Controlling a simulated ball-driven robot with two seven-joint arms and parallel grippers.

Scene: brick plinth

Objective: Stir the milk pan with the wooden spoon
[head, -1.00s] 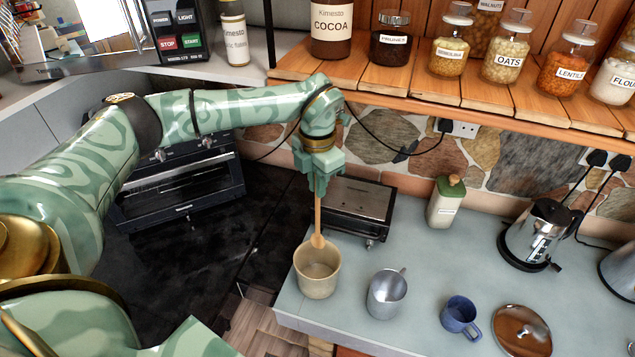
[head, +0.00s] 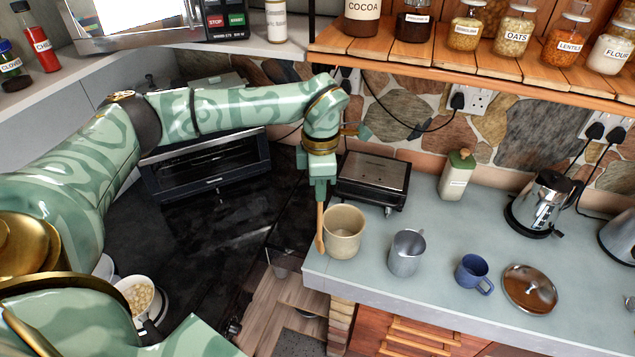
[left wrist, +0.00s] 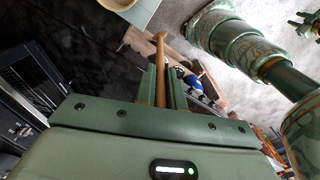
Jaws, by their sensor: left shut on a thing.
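My left gripper (head: 319,196) is shut on the wooden spoon (head: 321,228), which hangs bowl down. In the left wrist view the spoon (left wrist: 160,45) sticks out from between the fingers (left wrist: 161,86). The spoon is outside the beige crock (head: 343,236), just left of it near the counter's left edge. A white round pan (head: 124,286) with pale lumpy contents shows at the lower left by the dark hob, partly behind my arm; it looks like the milk pan. My right gripper is not seen in the head view.
A metal jug (head: 407,254), blue mug (head: 473,271) and round lid (head: 530,288) stand right of the crock on the counter (head: 450,225). A dark grill (head: 374,178) stands behind the crock. The dark hob top (head: 205,225) between spoon and pan looks mostly clear.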

